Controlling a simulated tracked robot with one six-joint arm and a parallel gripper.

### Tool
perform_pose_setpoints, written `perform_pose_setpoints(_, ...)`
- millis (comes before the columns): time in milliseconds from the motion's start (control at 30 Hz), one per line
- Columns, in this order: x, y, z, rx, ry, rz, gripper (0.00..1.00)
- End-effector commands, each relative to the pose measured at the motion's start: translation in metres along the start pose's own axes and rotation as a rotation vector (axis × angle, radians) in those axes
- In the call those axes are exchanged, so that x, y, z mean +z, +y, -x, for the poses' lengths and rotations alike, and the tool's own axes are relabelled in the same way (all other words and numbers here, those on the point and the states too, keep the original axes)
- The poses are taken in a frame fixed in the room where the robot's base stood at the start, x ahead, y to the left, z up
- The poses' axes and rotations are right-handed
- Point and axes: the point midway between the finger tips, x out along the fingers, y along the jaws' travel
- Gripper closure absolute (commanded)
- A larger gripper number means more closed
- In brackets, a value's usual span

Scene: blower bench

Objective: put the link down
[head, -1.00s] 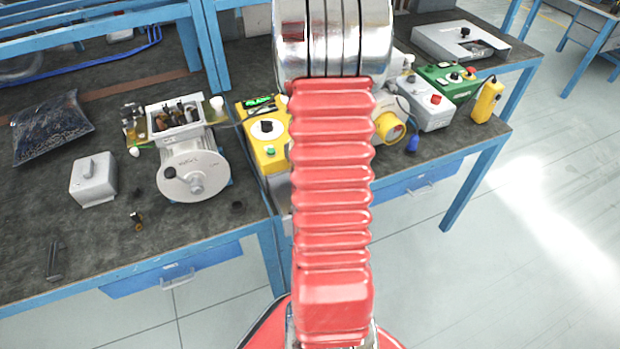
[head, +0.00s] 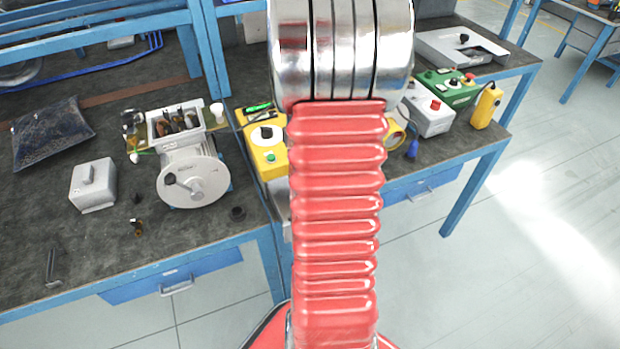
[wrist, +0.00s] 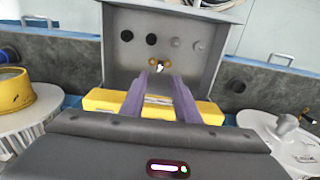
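My gripper (wrist: 159,74) shows in the wrist view as two purple fingers pointing away from the camera. A small brass-coloured piece with a bright middle, apparently the link (wrist: 160,68), sits at the fingertips and looks pinched between them. In front of it stands an open grey box (wrist: 190,72) with a row of dark and grey round spots on its inner wall. I cannot tell whether the link touches that box. In the head view my arm hides the gripper and the link.
A motor (head: 193,180) with an open terminal box stands on the left bench beside a grey cover (head: 93,185). Small brass and black parts lie nearby. A yellow control box (head: 268,150), a grey box (head: 430,115) and a yellow pendant (head: 487,106) stand to the right.

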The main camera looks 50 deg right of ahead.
Motion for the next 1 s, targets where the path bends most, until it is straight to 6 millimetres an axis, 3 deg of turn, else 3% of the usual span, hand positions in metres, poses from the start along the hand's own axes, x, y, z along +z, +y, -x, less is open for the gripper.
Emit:
perform_pose_setpoints(100, -0.001, 0.0, 0.022, 0.001, 0.004, 0.0, 0.71)
perform_pose_setpoints(333, -0.001, 0.0, 0.049, 0.001, 0.002, 0.0, 0.71)
perform_pose_setpoints(1000, 0.0, -0.001, 0.052, 0.0, 0.0, 0.001, 0.71)
